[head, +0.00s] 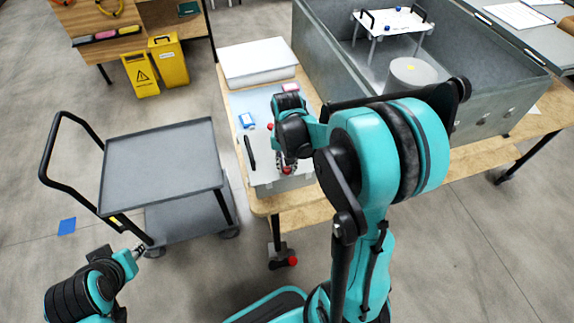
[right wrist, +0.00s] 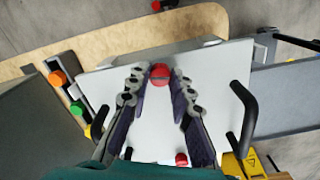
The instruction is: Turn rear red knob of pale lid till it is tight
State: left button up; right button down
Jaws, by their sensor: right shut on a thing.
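The pale lid (head: 264,176) lies at the near end of the wooden bench and also shows in the right wrist view (right wrist: 154,120). It has black handles on both sides, one at the right of the wrist view (right wrist: 243,110). My right gripper (head: 286,167) points down over the lid. In the wrist view its fingers are shut on a red knob (right wrist: 160,74), the one nearer my base. A second red knob (right wrist: 181,160) stands free on the lid; it also shows in the head view (head: 270,126). My left gripper (head: 139,251) is away at lower left; its jaws are too small to tell.
A grey cart (head: 160,160) stands left of the bench (head: 310,215). A white box (head: 257,62) is behind the lid. A large grey open case (head: 480,125) stands to the right. Orange (right wrist: 57,78) and green (right wrist: 77,107) knobs sit beside the lid.

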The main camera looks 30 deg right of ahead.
jog(key=m, duration=0.7)
jog(key=shift+w, duration=0.1)
jog(key=m, duration=0.7)
jog(key=shift+m, duration=0.3)
jog(key=m, duration=0.3)
jog(key=shift+m, duration=0.3)
jog(key=m, duration=0.3)
jog(key=shift+m, duration=0.3)
jog(key=m, duration=0.6)
jog(key=shift+m, duration=0.4)
jog(key=c, duration=1.3)
grip_release()
